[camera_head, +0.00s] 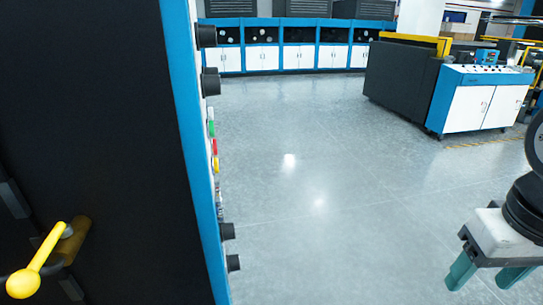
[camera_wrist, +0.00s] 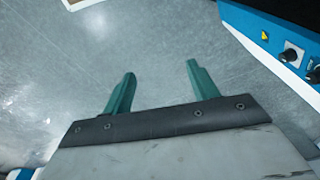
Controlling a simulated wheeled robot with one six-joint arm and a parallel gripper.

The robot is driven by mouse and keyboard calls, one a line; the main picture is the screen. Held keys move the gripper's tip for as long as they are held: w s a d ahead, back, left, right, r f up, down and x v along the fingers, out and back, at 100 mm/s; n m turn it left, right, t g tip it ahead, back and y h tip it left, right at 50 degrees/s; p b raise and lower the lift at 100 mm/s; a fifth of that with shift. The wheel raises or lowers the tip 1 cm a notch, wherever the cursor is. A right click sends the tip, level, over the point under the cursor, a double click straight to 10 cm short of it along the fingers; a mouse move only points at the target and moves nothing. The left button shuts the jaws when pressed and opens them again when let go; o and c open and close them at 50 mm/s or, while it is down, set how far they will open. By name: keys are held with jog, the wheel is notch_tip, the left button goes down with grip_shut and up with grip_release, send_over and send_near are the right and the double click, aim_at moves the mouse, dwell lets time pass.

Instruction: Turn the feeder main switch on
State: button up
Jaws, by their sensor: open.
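My gripper (camera_head: 484,278) is at the lower right in the head view, with its two teal fingers apart and empty. In the wrist view the open gripper (camera_wrist: 160,72) has only grey floor between its fingertips. A blue panel (camera_wrist: 275,22) shows at the upper right of the wrist view, apart from the fingers. It carries a rotary knob (camera_wrist: 291,56), a yellow warning sticker (camera_wrist: 264,37) and a second knob (camera_wrist: 315,75) cut by the edge. I cannot tell which control is the feeder main switch.
A tall black machine (camera_head: 95,110) with a blue edge fills the left of the head view, with buttons and black knobs along its side. A yellow ball lever (camera_head: 28,278) sticks out low on it. A blue-and-white cabinet (camera_head: 478,100) stands farther right. The floor between is clear.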

notch_tip(320, 180, down, 4)
jog(key=w+a+g, duration=0.1)
jog(key=w+g, duration=0.1)
jog(key=g, duration=0.1)
jog(key=m+g+y, duration=0.2)
jog(key=m+y, duration=0.5)
jog(key=y, duration=1.1)
send_near(233, 263)
jog(key=a+f, duration=0.1)
jog(key=a, duration=0.6)
jog(key=shift+s+a+f, duration=0.2)
jog(key=shift+a, duration=0.1)
jog(key=c, duration=1)
